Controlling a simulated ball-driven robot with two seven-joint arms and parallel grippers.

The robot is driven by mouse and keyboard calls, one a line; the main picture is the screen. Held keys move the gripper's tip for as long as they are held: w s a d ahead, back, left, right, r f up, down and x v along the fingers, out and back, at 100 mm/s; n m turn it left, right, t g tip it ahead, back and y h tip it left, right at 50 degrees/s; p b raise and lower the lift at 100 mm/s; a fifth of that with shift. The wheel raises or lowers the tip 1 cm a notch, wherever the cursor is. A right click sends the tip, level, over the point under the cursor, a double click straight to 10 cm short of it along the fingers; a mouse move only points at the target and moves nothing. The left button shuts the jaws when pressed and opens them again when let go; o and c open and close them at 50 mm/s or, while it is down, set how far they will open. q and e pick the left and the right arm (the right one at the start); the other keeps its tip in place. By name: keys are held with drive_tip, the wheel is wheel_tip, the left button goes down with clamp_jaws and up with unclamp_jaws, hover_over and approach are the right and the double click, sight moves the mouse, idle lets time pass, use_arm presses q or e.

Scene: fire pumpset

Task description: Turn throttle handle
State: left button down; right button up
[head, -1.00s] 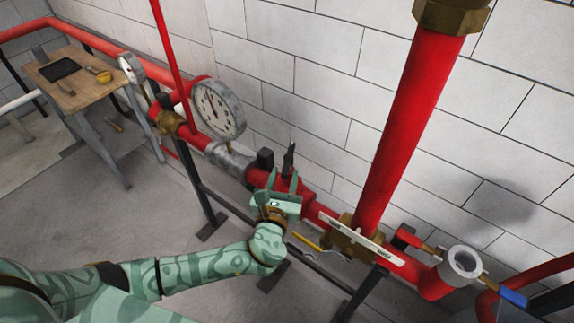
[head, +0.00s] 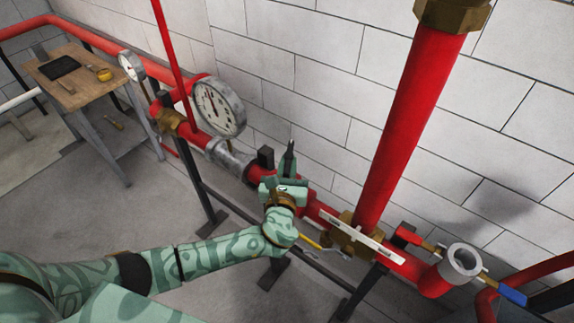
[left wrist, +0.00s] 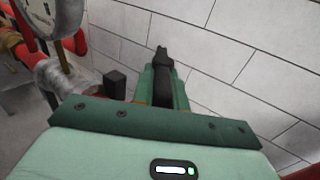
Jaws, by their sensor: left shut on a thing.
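The throttle handle (head: 290,149) is a black upright lever on the red horizontal pipe, close to the wall. My left gripper (head: 287,166) has its green fingers shut on this handle, whose upper end sticks out above them. In the left wrist view the black handle (left wrist: 161,58) shows between the two fingers (left wrist: 162,88), and its lower part is hidden by the gripper body. My right gripper is not in view.
A large round gauge (head: 219,107) stands on the pipe to the left. A short black block (head: 265,157) is just left of the handle. A wooden table (head: 60,95) is far left.

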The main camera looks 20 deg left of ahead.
use_arm(q)
drive_tip(key=shift+d+n+g+y+b, duration=0.2)
drive_tip(key=shift+n+g+y+b, duration=0.15)
drive_tip(key=shift+n+y, duration=1.05)
drive_tip(key=shift+m+y, duration=0.3)
drive_tip(key=c, duration=1.4)
unclamp_jaws()
drive_tip(key=b+v, duration=0.1)
drive_tip(key=v, duration=1.5)
drive_tip(key=shift+b, duration=0.35)
drive_tip(key=shift+s+r, duration=0.1)
drive_tip(key=shift+s, duration=0.05)
